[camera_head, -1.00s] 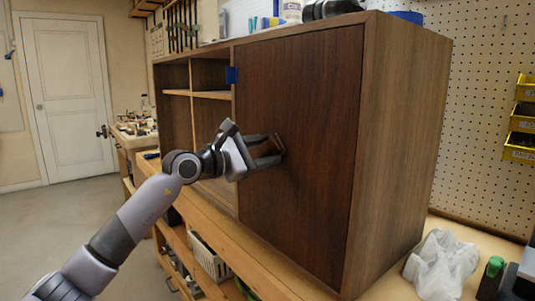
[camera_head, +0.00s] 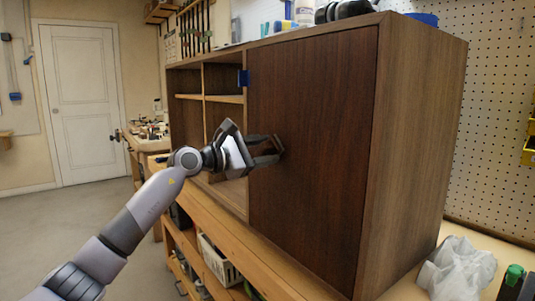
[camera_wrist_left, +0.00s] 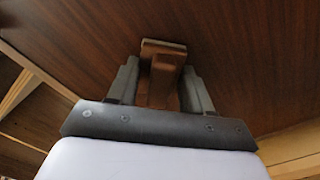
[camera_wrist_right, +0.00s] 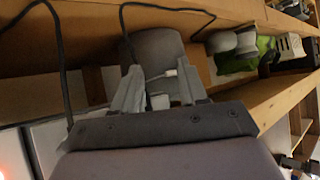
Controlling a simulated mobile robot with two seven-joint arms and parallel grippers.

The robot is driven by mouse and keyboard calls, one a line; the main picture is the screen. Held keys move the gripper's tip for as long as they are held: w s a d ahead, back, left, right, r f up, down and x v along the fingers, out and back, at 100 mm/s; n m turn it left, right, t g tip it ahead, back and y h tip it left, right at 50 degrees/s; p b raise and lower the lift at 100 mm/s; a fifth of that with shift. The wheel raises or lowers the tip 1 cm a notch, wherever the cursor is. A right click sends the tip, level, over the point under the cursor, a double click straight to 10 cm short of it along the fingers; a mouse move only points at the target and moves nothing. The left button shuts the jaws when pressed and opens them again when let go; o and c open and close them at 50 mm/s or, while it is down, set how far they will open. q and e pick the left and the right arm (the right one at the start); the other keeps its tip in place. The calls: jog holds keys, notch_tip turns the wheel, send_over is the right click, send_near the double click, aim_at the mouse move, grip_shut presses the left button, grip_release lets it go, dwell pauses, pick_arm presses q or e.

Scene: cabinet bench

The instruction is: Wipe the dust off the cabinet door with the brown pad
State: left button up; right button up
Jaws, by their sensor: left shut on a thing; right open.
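The cabinet door (camera_head: 320,130) is a dark brown wood panel at the right front of the cabinet, and it is shut. My left gripper (camera_head: 276,151) is at the door's left middle part. In the left wrist view my left gripper (camera_wrist_left: 162,85) is shut on the brown pad (camera_wrist_left: 164,62), whose far face lies at or against the door. I cannot tell whether it touches. The pad is mostly hidden in the head view. Dust is hard to make out on the door. My right gripper (camera_wrist_right: 158,85) is open, away from the cabinet, and shows only in the right wrist view.
Open shelves (camera_head: 223,85) are left of the door, with a blue piece (camera_head: 243,77) at the door's upper left edge. A crumpled plastic bag (camera_head: 458,268) lies on the bench right of the cabinet. A white basket (camera_head: 218,260) stands on the shelf below.

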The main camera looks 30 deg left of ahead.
pick_arm(q)
jog(key=shift+w+a, duration=0.1)
jog(key=shift+a, duration=0.25)
jog(key=shift+s+a+b, duration=0.15)
jog(key=shift+s+b, duration=0.2)
jog(key=b+v, duration=0.3)
jog(key=v, duration=0.3)
jog(key=shift+f+b, duration=0.15)
jog(key=shift+b, duration=0.2)
jog(key=shift+s+a+b, duration=0.2)
jog(key=shift+s+b, duration=0.1)
jog(key=shift+s, duration=0.3)
dwell(0.3)
